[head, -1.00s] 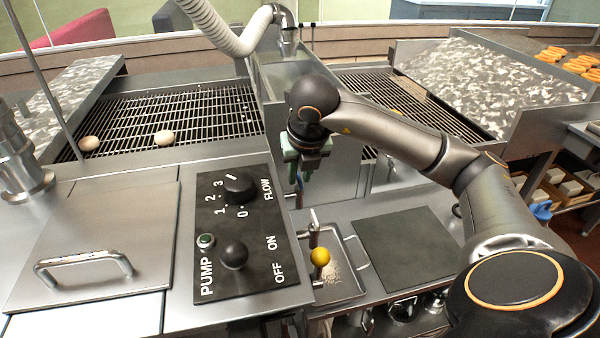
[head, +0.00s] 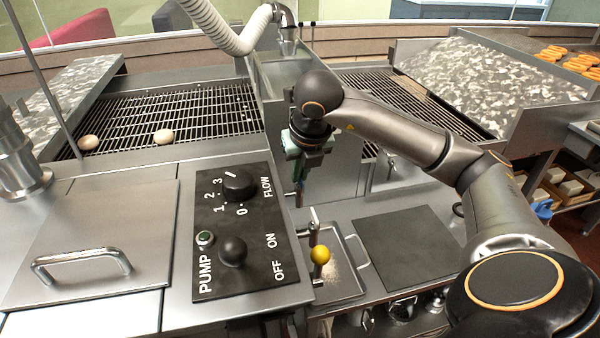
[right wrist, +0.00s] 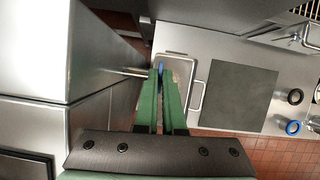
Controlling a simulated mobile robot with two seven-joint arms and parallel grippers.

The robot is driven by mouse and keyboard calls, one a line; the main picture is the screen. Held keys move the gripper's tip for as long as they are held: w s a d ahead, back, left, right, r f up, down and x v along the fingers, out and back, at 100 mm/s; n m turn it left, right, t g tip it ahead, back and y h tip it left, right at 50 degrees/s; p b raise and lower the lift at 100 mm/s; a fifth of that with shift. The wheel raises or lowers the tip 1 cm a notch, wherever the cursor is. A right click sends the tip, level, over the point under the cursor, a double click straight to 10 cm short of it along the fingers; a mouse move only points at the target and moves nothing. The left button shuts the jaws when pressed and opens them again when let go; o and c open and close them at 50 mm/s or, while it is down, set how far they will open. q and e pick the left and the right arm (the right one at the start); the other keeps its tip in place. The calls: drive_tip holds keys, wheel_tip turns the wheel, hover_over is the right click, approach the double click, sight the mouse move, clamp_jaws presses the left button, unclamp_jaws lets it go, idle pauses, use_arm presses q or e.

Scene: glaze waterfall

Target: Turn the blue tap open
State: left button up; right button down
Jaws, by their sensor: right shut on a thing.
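The blue tap handle (right wrist: 161,69) shows as a small blue piece between the green fingertips of my right gripper (right wrist: 162,76) in the right wrist view. My right gripper is shut on it. In the head view my right gripper (head: 300,178) points down beside the steel side wall, just behind the control panel. Only a sliver of blue shows at its fingertips there; the fingers hide most of the tap. A steel pipe runs to the fingertips from the left in the right wrist view. My left gripper is in neither view.
A black control panel (head: 262,210) with flow and pump knobs stands just left of the gripper. A flat dark plate (head: 408,245) lies to the right. Wire grates are behind.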

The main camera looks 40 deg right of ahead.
drive_tip(key=shift+d+f+n+y+b, duration=0.1)
drive_tip(key=shift+n+y+b, duration=0.2)
drive_tip(key=shift+n+b, duration=0.6)
drive_tip(key=shift+n+t+y+b, duration=0.3)
drive_tip(key=shift+n+y, duration=0.1)
drive_tip(key=shift+n, duration=0.6)
drive_tip(key=n+y, duration=0.1)
drive_tip(key=n, duration=0.2)
drive_tip(key=shift+d+n+b, duration=0.15)
drive_tip(key=shift+n+b, duration=0.15)
drive_tip(key=n, duration=0.1)
drive_tip(key=n+y, duration=0.1)
drive_tip(key=n, duration=0.1)
drive_tip(key=shift+r+n+y+p, duration=0.2)
drive_tip(key=shift+n+y+p, duration=0.1)
drive_tip(key=shift+w+d+n+g+y+p, duration=0.1)
drive_tip(key=shift+n+g+y+p, duration=0.55)
drive_tip(key=shift+n, duration=1.05)
drive_tip(key=c, duration=1)
unclamp_jaws()
drive_tip(key=shift+f, duration=0.1)
